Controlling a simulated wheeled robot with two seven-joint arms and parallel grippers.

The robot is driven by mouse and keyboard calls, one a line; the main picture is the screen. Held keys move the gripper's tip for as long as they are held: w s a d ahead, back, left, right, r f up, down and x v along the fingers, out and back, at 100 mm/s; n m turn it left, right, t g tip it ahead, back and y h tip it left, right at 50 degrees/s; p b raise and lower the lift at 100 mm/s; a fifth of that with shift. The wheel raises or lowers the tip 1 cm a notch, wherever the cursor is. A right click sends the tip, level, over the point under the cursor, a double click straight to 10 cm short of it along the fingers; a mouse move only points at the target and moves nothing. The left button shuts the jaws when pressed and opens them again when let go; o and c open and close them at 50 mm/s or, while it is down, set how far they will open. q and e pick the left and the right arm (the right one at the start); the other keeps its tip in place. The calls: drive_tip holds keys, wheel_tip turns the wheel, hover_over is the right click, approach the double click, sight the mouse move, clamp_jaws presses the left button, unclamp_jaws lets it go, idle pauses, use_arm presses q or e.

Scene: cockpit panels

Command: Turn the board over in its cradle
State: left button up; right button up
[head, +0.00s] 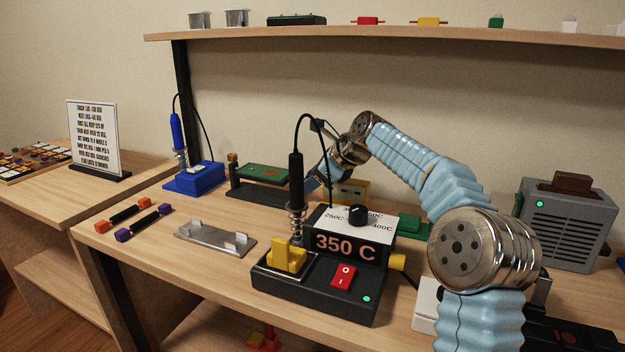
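The green board (262,172) lies roughly flat in its dark cradle (250,190), toward the back of the bench. A small brass-coloured knob or clamp (233,158) stands at the cradle's left end. My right arm reaches in from the right over the soldering station, and its gripper (312,184) is low at the right end of the cradle, close to the board's right edge. The station's iron and cable partly cover the gripper, and its fingers are too small to tell open from shut or touching. My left gripper is out of view.
The soldering station (315,295) reading 350 C stands in front of my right arm. A metal bracket (215,239), a blue iron stand (194,179) and two coloured bars (143,222) lie left. A grey fume box (565,225) stands right. A shelf (380,38) runs above.

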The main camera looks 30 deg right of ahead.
drive_tip(key=c, duration=0.7)
drive_tip(key=shift+o, duration=0.2)
drive_tip(key=t+b, duration=0.1)
drive_tip(key=n+h+b, duration=0.1)
drive_tip(key=b, duration=0.1)
drive_tip(key=f+t+h+b, duration=0.1)
drive_tip(key=b, duration=0.1)
drive_tip(key=shift+s+a+n+t, duration=0.2)
drive_tip(key=shift+a+n+t, duration=0.1)
drive_tip(key=shift+n, duration=0.1)
drive_tip(key=shift+d+r+n+t+h+b, duration=0.1)
drive_tip(key=shift+r+n+t+h+b, duration=0.15)
drive_tip(key=shift+t+h+b, duration=0.3)
drive_tip(key=shift+r, duration=0.1)
drive_tip(key=o, duration=1)
drive_tip(key=shift+o, duration=0.2)
drive_tip(key=v, duration=1.3)
drive_tip(key=shift+s+r, duration=0.25)
drive_tip(key=shift+r, duration=0.1)
